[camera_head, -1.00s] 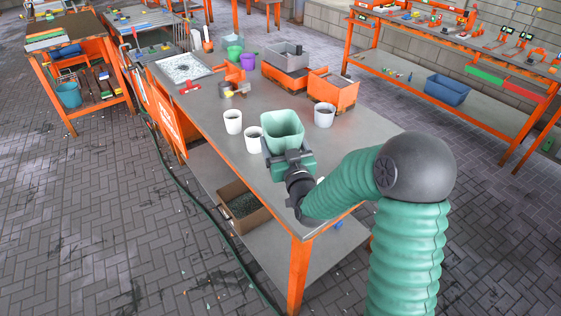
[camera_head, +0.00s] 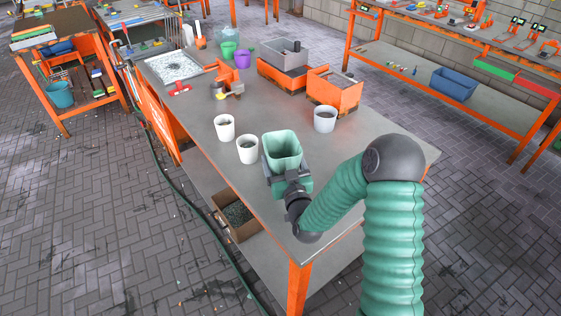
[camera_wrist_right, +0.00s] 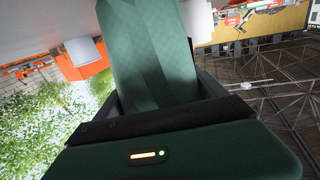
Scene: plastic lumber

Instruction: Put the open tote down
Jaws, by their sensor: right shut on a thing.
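The open tote (camera_head: 283,146) is a green, open-topped container. In the head view it is at the near part of the grey-topped workbench (camera_head: 350,145), upright or nearly so. My right gripper (camera_head: 284,172) is shut on the tote from the near side. In the right wrist view the tote's green wall (camera_wrist_right: 150,55) fills the middle, between the dark fingers. The tote's base is hidden behind the gripper, so I cannot tell whether it touches the bench top. My left gripper is not in view.
White cups (camera_head: 225,127) and (camera_head: 247,149) stand left of the tote, and a grey cup (camera_head: 325,118) stands behind it to the right. Orange bins (camera_head: 335,92) are farther back. The bench top right of the tote is clear. A cardboard box (camera_head: 236,215) sits on the lower shelf.

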